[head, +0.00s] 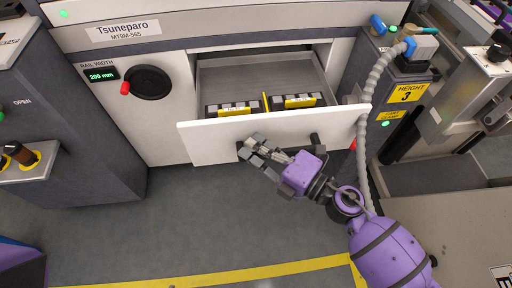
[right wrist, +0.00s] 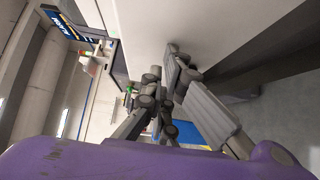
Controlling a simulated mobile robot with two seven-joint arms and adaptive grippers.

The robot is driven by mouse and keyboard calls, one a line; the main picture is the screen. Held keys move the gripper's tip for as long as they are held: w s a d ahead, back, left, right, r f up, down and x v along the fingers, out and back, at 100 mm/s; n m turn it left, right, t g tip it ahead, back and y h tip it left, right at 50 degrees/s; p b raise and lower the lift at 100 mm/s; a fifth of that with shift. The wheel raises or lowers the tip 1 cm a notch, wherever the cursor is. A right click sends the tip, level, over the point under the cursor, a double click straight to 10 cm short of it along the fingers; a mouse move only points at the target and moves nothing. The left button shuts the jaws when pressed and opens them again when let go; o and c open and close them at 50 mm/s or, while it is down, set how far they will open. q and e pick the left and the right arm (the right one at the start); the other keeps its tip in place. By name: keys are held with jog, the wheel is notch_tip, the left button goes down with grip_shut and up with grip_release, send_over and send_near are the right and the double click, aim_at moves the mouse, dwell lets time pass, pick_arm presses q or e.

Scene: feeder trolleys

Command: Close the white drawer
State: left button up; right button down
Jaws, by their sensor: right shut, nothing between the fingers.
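The white drawer (head: 215,143) stands pulled out of the machine front, with its inside showing. Black handle mounts show on its front, one (head: 316,140) right of my fingers and one behind the fingertips. My right gripper (head: 255,147) is shut and empty at the left part of the drawer front, close to the handle. Whether it touches the front I cannot tell. In the right wrist view the fingers (right wrist: 164,64) point along the white drawer front (right wrist: 190,25). My left gripper is not in view.
Boxes with yellow labels (head: 298,101) lie in the drawer. A black hand wheel with a red knob (head: 125,88) is left of it. A grey hose (head: 364,135) hangs by the drawer's right end. The grey floor (head: 150,225) before the drawer is clear.

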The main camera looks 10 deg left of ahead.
jog(key=w+a, duration=0.1)
jog(key=w, duration=0.3)
jog(key=w+a+b, duration=0.1)
jog(key=w, duration=0.4)
jog(key=w+a, duration=0.2)
jog(key=w, duration=0.2)
jog(key=shift+w, duration=0.25)
pick_arm(q)
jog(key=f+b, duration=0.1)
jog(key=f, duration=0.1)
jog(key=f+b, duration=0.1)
jog(key=b, duration=0.1)
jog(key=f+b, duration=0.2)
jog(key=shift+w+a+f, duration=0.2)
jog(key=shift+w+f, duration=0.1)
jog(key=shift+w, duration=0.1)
pick_arm(e)
jog(key=w+a, duration=0.3)
jog(key=w, duration=0.9)
jog(key=shift+w+a, duration=0.2)
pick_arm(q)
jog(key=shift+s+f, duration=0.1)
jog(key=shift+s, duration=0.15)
pick_arm(e)
jog(key=shift+w+r, duration=0.1)
jog(key=shift+r, duration=0.15)
